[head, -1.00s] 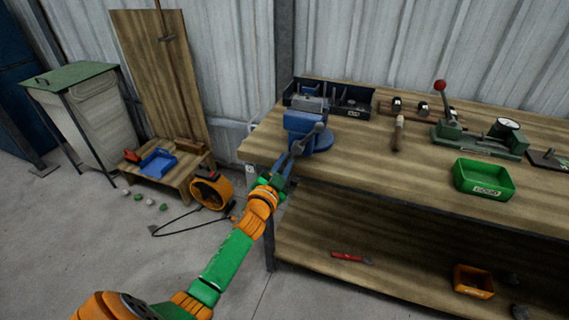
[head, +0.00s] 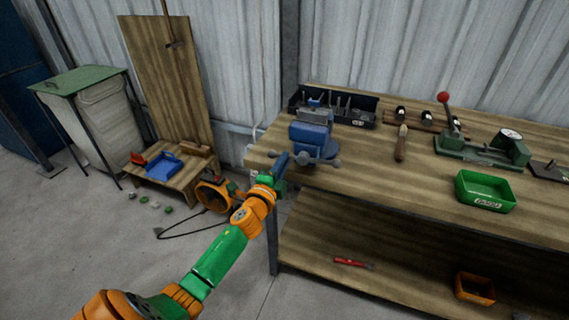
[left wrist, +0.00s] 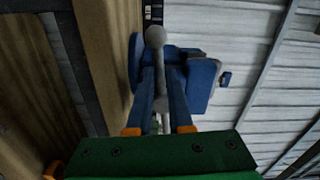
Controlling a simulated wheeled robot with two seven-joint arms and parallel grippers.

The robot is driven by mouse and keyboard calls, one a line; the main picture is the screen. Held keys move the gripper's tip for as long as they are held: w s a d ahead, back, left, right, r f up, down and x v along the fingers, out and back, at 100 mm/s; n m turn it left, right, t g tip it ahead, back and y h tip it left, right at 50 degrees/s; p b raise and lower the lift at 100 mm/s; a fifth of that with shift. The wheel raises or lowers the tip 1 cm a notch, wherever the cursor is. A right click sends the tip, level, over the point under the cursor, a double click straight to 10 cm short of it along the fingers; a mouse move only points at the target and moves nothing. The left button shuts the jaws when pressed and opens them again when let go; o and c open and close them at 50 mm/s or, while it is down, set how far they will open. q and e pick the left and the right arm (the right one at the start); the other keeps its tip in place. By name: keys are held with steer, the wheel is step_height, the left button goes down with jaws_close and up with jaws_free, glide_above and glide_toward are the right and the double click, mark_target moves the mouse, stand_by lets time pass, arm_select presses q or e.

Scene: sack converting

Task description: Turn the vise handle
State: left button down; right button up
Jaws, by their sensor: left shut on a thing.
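A blue vise (head: 312,138) is mounted at the left front corner of the wooden workbench. My left gripper (head: 284,158) is at the left end of the handle, just off the bench corner, shut on the bar. In the left wrist view the handle (left wrist: 157,60) runs between the two blue fingers of my left gripper (left wrist: 161,78), with a ball end beyond the fingertips. The blue vise body (left wrist: 200,80) is behind it. My right gripper is not in view.
The workbench (head: 400,185) carries a dark tool bin (head: 360,120) behind the vise, a hammer (head: 401,142), a green press (head: 485,150) and a green tray (head: 485,203).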

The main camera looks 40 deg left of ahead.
arm_select(q)
steer(key=r+m+p, duration=0.1)
steer(key=m, duration=0.2)
steer(key=shift+r+m, duration=0.2)
steer(key=shift+m, duration=0.1)
steer(key=shift+d+r+m+p, duration=0.2)
steer(key=shift+r+m+p, duration=0.15)
steer(key=shift+m, duration=0.6)
steer(key=shift+d+r+m+p, duration=0.2)
steer(key=shift+m+p, duration=0.25)
steer(key=shift+m, duration=0.5)
steer(key=c, duration=1)
jaws_free()
steer(key=shift+c, duration=0.2)
steer(key=shift+o, duration=1.1)
steer(key=shift+r, duration=0.15)
steer(key=v, duration=0.7)
